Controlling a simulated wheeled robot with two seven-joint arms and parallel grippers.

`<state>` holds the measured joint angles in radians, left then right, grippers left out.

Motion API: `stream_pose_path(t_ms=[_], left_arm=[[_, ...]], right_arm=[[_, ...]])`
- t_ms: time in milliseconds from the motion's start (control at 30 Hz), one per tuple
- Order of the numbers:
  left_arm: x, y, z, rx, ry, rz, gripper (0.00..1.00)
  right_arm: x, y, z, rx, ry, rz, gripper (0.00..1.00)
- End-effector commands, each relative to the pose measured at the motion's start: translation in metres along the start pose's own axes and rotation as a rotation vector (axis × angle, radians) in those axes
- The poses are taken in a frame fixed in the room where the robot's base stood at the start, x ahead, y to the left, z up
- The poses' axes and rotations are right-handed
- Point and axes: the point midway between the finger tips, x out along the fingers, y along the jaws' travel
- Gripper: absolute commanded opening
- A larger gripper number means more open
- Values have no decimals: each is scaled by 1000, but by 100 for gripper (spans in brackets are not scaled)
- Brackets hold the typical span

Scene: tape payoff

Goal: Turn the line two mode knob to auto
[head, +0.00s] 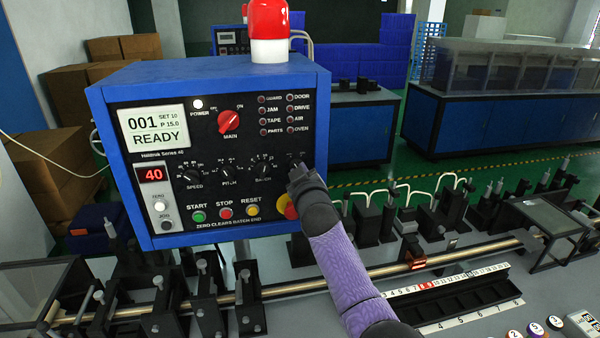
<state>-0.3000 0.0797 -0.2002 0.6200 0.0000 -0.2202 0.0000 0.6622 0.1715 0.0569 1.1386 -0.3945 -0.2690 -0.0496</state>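A blue control box with a black panel (150,226) stands at centre left. Its row of black knobs includes the speed knob (190,176), the pitch knob (227,172) and the batch knob (264,169). A fourth dial position at the right end of this row is mostly hidden by my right gripper (297,172), so its label and pointer cannot be read. My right arm, with a purple sleeve, reaches up from the lower right, and the gripper is at the panel face there. Its fingers are dark and hidden, so contact cannot be confirmed. My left gripper is out of view.
A red main switch (230,122) sits above the knobs. Start, stop and reset buttons (225,211) line the bottom. A red-and-yellow round button (289,207) is partly behind my wrist. A red beacon (268,22) tops the box. A metal rail (440,262) with black fixtures runs below.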

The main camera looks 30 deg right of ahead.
Motion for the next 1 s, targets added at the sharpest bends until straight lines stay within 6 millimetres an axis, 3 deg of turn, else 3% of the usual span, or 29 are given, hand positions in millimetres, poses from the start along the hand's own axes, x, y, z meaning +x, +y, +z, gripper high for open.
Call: stream_pose_path(t_ms=[400,433,567,867,1000], left_arm=[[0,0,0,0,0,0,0],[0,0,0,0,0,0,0],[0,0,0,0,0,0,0],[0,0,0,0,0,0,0],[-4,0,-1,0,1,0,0]], right_arm=[[0,0,0,-9,0,0,0],[0,0,0,-9,0,1,23],[0,0,0,-8,0,0,51],[-1,0,0,-7,0,0,52],[-12,0,0,-8,0,0,52]])
